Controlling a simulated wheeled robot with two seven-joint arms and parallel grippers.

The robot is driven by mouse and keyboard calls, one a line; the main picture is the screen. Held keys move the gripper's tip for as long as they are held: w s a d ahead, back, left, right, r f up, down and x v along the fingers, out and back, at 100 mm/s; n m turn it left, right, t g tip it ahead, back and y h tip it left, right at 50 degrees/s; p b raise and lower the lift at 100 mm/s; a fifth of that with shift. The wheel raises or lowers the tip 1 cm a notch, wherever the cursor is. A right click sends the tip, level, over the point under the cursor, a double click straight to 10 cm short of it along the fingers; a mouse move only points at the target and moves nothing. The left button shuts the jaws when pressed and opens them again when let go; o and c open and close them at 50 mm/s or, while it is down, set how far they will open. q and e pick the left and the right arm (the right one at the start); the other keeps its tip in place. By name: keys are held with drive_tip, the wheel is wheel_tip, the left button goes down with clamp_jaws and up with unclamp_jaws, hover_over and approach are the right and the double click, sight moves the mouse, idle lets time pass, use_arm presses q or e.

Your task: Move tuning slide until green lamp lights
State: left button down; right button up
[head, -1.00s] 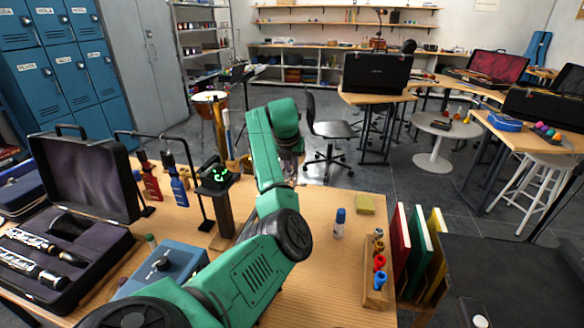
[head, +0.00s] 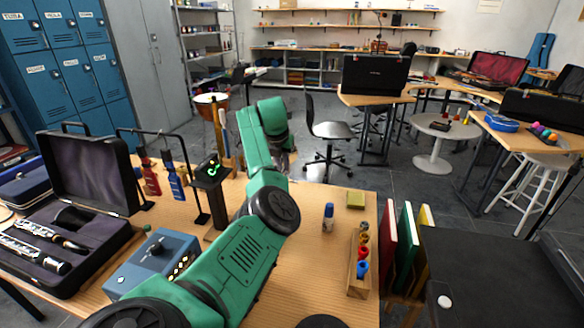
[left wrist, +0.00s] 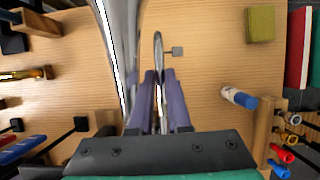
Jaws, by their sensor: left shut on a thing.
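A silver tube (left wrist: 128,45) and a thin metal loop (left wrist: 158,48), seemingly the tuning slide, show in the left wrist view. My left gripper (left wrist: 157,76) is shut on the loop, its purple fingers close together around it. In the head view my green arm hides most of the gripper and the instrument. A black tuner-like display (head: 211,170) on a dark post shows a green lit mark. A blue box (head: 152,262) with a knob has a row of small pale lights; I cannot tell a green one among them. My right gripper is not in view.
An open case (head: 92,175) with clarinet parts stands at the left. Bare table lies between the arm and bottle.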

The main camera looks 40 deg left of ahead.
use_arm(q)
drive_tip(key=shift+r, duration=0.1)
drive_tip(key=shift+w+a, duration=0.1)
drive_tip(key=shift+a, duration=0.1)
drive_tip(key=c, duration=1.1)
unclamp_jaws()
drive_tip(key=shift+c, duration=0.2)
drive_tip(key=shift+d, duration=0.1)
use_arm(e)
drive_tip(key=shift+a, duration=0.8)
use_arm(q)
drive_tip(key=shift+r, duration=0.4)
drive_tip(key=b+v, duration=0.2)
drive_tip(key=v, duration=1.1)
drive_tip(key=shift+s+r, duration=0.25)
drive_tip(key=shift+s, duration=0.1)
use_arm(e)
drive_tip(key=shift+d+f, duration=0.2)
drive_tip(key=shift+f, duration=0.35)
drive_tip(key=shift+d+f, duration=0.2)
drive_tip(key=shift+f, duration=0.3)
